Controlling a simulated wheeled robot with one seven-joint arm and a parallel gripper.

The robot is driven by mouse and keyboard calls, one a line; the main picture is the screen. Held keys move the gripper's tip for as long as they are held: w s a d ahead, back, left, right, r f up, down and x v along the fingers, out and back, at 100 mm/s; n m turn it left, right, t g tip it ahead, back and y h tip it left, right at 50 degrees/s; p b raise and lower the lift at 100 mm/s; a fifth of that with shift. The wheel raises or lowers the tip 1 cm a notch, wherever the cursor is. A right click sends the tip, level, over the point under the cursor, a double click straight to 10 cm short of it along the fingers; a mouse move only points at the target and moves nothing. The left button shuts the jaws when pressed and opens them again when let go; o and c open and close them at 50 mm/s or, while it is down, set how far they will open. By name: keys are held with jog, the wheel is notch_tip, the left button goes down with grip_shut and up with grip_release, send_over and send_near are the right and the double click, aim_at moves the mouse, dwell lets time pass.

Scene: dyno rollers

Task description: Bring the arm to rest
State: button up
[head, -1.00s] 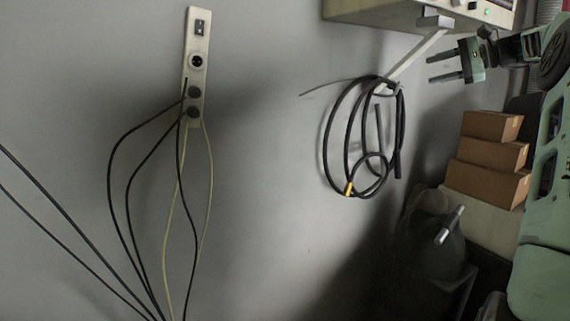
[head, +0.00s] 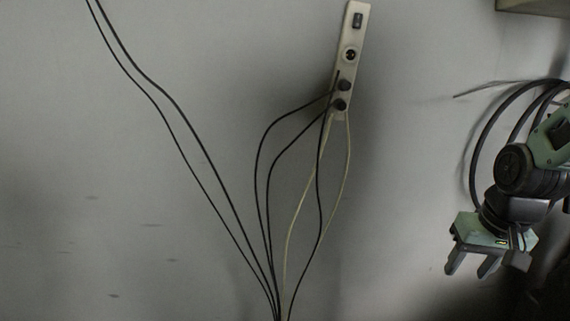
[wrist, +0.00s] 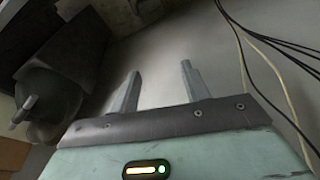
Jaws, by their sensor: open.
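My gripper (head: 468,266) is at the right of the head view, pointing down, with its two grey fingers apart and nothing between them. My green and black arm comes in from the right edge above it. In the wrist view the two fingers (wrist: 158,82) also stand apart and empty, with the grey wall beyond them. A green status light shows on the gripper body.
A wall socket strip (head: 351,60) holds several hanging cables (head: 262,190). In the wrist view a dark rounded tank (wrist: 48,100) stands at the left.

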jog(key=s+a+f+n+g+b, duration=0.1)
jog(key=s+a+f+n+b, duration=0.4)
jog(key=s+a+f+b, duration=0.2)
jog(key=s+a+f+n+g+b, duration=0.1)
jog(key=s+a+f+n+b, duration=0.4)
jog(key=a, duration=0.8)
jog(key=s+f+b, duration=0.3)
jog(key=s, duration=0.2)
jog(key=shift+s+a+f+g+b, duration=0.25)
jog(key=shift+s+f+g+b, duration=0.05)
jog(key=shift+s+b, duration=0.1)
